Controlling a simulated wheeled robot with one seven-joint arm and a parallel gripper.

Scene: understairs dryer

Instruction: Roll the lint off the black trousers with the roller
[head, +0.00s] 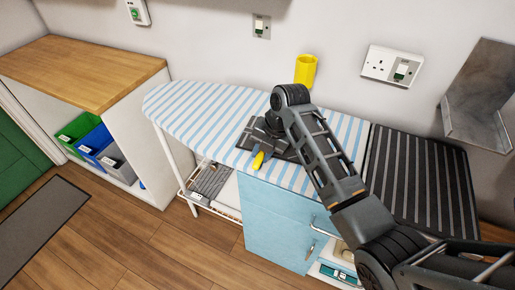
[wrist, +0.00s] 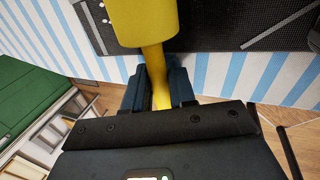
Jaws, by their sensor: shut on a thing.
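The black trousers (head: 283,150) lie on the blue-and-white striped ironing board (head: 190,105), partly hidden by my arm. In the wrist view the dark cloth (wrist: 215,25) spreads across the top, with a few pale specks near its left part. My gripper (wrist: 160,82) is shut on the handle of the yellow roller (wrist: 146,22). The roller's thick head is beyond the fingertips and overlaps the trousers in the picture; I cannot tell whether it touches them. In the head view a small yellow part of the roller (head: 257,161) shows below my gripper (head: 263,148).
A yellow cup-like holder (head: 305,70) is by the wall behind the board. A dark striped surface (head: 425,185) lies to the right. A blue cabinet (head: 275,220) stands below the board. A wooden-topped unit (head: 80,70) with coloured bins is at left. The board's left end is clear.

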